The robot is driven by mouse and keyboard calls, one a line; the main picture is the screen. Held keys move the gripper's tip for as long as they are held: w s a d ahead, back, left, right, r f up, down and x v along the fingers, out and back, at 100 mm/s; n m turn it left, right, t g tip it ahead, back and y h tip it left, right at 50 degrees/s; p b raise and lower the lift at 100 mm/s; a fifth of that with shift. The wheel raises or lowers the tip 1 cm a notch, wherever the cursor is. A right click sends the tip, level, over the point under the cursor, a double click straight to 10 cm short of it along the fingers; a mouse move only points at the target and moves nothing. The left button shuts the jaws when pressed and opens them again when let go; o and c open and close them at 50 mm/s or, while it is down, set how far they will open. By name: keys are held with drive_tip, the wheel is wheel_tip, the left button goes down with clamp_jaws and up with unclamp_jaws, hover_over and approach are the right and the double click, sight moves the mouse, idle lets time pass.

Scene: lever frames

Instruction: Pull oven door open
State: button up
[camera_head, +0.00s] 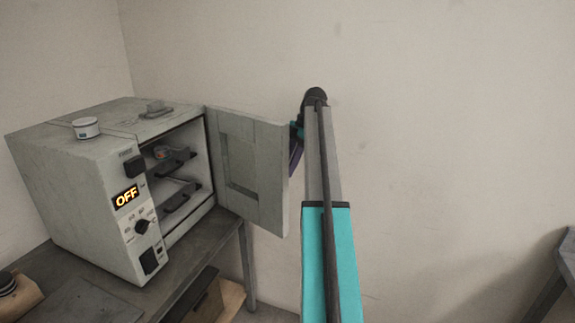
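The oven (85,180) is a grey box on a table at the left, with a control panel and a lit OFF display (126,198). Its door (265,165) stands wide open, swung out to the right on the hinge at the right side of the opening. The chamber shows dark racks (178,200) inside. My arm reaches up from the bottom of the view, and my gripper (296,135) is at the door's free right edge, mostly hidden behind the arm. The door handle is hidden. I cannot tell whether the fingers touch or hold anything.
A small white container (87,127) and a grey fitting (156,109) sit on the oven's top. The table (215,245) has a shelf below it. Another table's edge (560,265) shows at the far right. The floor between the tables looks clear, with a bare wall behind.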

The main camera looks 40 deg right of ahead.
sight(288, 178)
drive_tip(key=s+a, duration=0.1)
drive_tip(key=s+p, duration=0.1)
drive_tip(key=s, duration=0.1)
drive_tip(key=s+a, duration=0.1)
drive_tip(key=shift+s+a+r+p, duration=0.25)
drive_tip(key=shift+a+r+p, duration=0.1)
drive_tip(key=shift+r+p, duration=0.05)
drive_tip(key=s+a+p, duration=0.3)
drive_tip(key=s+a, duration=0.1)
drive_tip(key=s, duration=0.1)
drive_tip(key=shift+s+a+r, duration=0.2)
drive_tip(key=shift+s+a, duration=0.05)
drive_tip(key=shift+s, duration=0.1)
